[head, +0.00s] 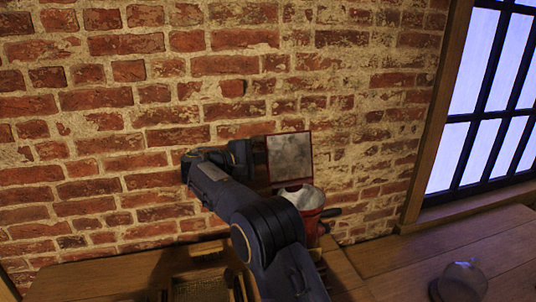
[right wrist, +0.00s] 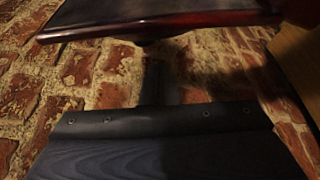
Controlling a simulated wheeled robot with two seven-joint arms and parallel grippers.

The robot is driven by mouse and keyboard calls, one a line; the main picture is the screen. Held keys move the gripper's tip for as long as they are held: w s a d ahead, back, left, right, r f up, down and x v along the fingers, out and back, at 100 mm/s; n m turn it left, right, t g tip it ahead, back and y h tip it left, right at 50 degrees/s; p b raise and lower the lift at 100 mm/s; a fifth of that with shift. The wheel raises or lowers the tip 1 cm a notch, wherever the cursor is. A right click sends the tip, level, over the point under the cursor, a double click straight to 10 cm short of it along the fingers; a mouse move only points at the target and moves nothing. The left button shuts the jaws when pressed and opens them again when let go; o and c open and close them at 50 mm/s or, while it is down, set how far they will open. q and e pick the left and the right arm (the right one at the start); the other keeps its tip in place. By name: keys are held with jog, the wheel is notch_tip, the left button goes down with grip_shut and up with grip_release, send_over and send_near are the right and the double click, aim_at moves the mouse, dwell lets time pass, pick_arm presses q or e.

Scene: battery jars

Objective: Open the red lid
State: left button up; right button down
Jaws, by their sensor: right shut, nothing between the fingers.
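The red lid (head: 290,158) stands raised, a square panel with a red rim and a grey, cloudy face, in front of the brick wall. It is above a red container (head: 312,222) with a pale, rounded top and a dark handle at its right. My right gripper (head: 262,160) is shut and empty at the left edge of the lid; I cannot tell whether they touch. In the right wrist view the lid's red edge (right wrist: 160,24) crosses the top, with my shut fingers (right wrist: 156,85) below it. My right arm hides part of the container. My left gripper is not in view.
A brick wall (head: 120,110) stands close behind my gripper. The wooden table (head: 400,262) has free room right of the container. A clear glass dome (head: 463,280) is at bottom right. A window (head: 490,100) is at the right. A dark crate-like object (head: 200,290) shows at bottom left.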

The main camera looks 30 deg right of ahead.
aim_at(269, 156)
jog(key=shift+s+a+r, duration=0.2)
jog(key=shift+s, duration=0.35)
jog(key=shift+s+a+r, duration=0.2)
jog(key=shift+s+a, duration=0.05)
jog(key=shift+s, duration=0.3)
jog(key=shift+s+a+r, duration=0.2)
jog(key=shift+s, duration=0.35)
jog(key=m+b, duration=0.1)
jog(key=s+r+m+b, duration=0.1)
jog(key=b, duration=0.1)
jog(key=shift+a+h, duration=0.2)
jog(key=shift+h, duration=0.2)
jog(key=shift+d, duration=0.1)
